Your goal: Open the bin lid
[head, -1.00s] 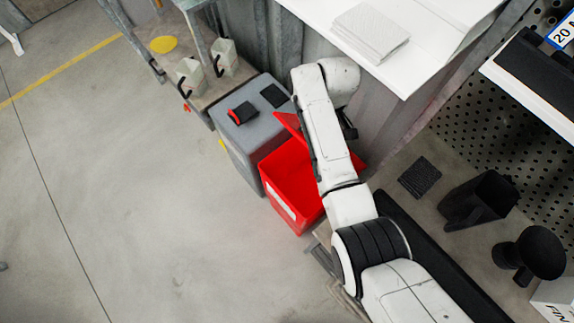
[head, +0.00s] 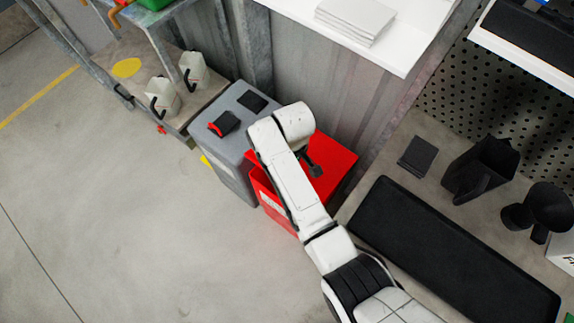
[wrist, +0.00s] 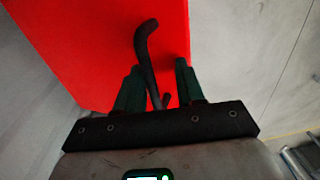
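The red bin (head: 264,187) stands on the floor beside a grey bin, with a pale label on its front. Its broad red lid (head: 338,163) shows right of my arm and looks lowered over the bin; my arm hides part of it. In the wrist view the red panel (wrist: 105,40) fills the upper left, with a bent black handle (wrist: 145,45) in front of it. My gripper (wrist: 158,75) has its fingers apart on either side of the handle, which lies nearer the left finger. In the head view my gripper (head: 312,167) is partly hidden over the lid.
The grey bin (head: 232,175) adjoins on the left, with dark pads on top. A bench with a black mat (head: 450,255) and black containers lies to the right. A white shelf (head: 400,40) overhangs behind. The floor at left is clear.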

